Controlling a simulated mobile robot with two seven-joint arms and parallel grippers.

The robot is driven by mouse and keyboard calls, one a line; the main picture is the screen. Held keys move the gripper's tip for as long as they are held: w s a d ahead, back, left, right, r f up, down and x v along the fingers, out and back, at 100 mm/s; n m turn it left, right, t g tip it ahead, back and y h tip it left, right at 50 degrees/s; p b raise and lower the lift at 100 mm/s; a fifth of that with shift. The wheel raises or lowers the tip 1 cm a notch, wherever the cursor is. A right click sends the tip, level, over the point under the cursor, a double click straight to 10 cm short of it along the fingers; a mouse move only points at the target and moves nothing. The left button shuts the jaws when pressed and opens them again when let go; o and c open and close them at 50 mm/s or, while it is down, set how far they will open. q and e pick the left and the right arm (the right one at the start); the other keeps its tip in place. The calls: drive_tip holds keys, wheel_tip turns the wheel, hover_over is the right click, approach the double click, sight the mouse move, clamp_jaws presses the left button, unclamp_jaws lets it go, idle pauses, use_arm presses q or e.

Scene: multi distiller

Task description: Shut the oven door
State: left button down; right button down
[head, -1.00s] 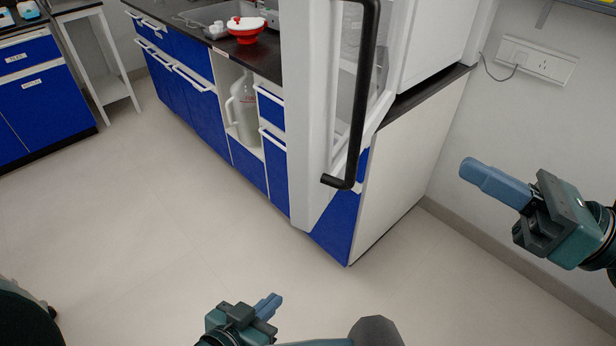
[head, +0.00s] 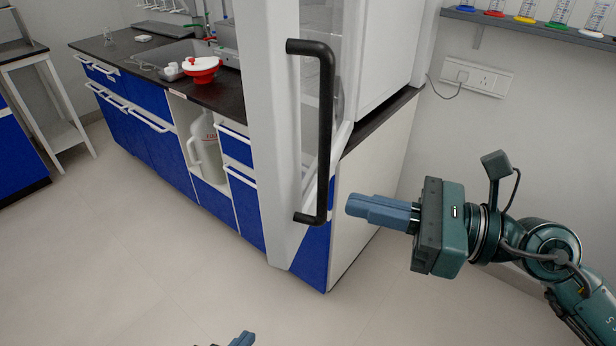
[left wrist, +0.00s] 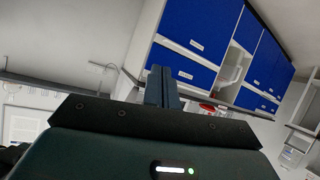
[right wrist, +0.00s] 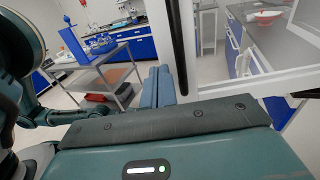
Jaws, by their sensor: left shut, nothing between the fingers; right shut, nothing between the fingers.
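The oven door (head: 268,130) stands open in the head view, a white-framed glass door jutting out past the counter's front. Its black bar handle (head: 325,130) faces right. The oven body (head: 388,60) is behind it on the counter. My right gripper (head: 350,205) is shut and empty, just right of the handle's lower end, with a small gap seeming to remain. The door frame (right wrist: 182,45) also rises close beside my right fingers in the right wrist view. My left gripper (head: 243,340) shows only its fingertips at the bottom edge, low over the floor; it is shut and empty in the left wrist view (left wrist: 160,85).
Blue cabinets (head: 150,130) with a dark countertop run left of the door. A red-and-white container (head: 201,70) stands on the counter. A shelf of coloured-base cylinders (head: 540,26) and a socket (head: 477,78) are on the right wall. The floor in front is clear.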

sight(284, 188)
drive_tip(key=p+x, duration=0.2)
drive_tip(key=x, duration=0.5)
drive_tip(key=shift+a+r, duration=0.1)
drive_tip(key=shift+w+a, duration=0.15)
drive_tip(key=shift+a, duration=0.2)
